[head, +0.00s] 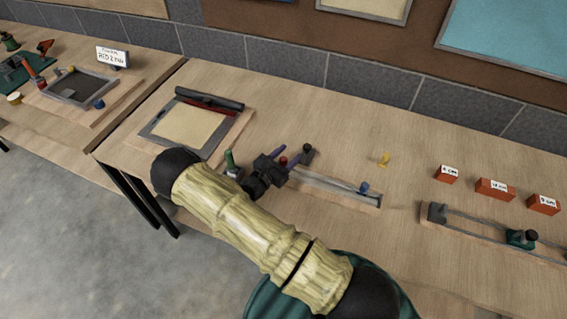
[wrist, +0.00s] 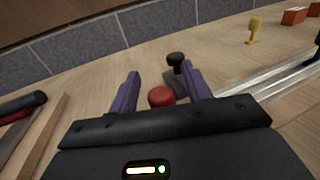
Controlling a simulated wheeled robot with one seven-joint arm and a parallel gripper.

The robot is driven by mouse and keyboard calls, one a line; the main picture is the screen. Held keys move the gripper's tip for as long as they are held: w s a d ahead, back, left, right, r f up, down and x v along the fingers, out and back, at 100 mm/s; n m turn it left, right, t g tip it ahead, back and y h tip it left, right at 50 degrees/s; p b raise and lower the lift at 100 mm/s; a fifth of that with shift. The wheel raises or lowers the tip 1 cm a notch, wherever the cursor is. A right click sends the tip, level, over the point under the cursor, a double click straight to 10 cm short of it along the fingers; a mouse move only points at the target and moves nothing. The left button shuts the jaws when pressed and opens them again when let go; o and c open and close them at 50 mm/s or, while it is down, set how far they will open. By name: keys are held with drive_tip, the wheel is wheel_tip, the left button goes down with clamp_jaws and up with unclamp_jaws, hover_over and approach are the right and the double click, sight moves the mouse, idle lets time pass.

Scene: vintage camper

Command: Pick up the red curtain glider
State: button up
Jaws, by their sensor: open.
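The red curtain glider (wrist: 161,96) shows as a small rounded red piece between the two purple fingers of my gripper (wrist: 162,76) in the wrist view. The fingers are apart, with visible space on both sides of the red piece. Its lower part is hidden behind my gripper's body. In the head view the red glider (head: 283,161) is a small red spot beside my gripper (head: 279,158), largely hidden by it. A metal rail (head: 335,185) runs to the right from there. I cannot tell whether the glider sits on the rail.
A dark knob (wrist: 176,62) stands just behind the red glider. A blue piece (head: 364,187) is at the rail's right end. A yellow piece (head: 384,159) stands behind the rail. A green piece (head: 230,158) is left of my gripper, near a framed board (head: 150,132).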

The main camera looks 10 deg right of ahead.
drive_tip(key=shift+c, duration=0.2)
idle(0.3)
clamp_jaws()
wheel_tip(320, 180, up, 10)
drive_tip(key=b, duration=0.2)
idle(0.4)
idle(0.5)
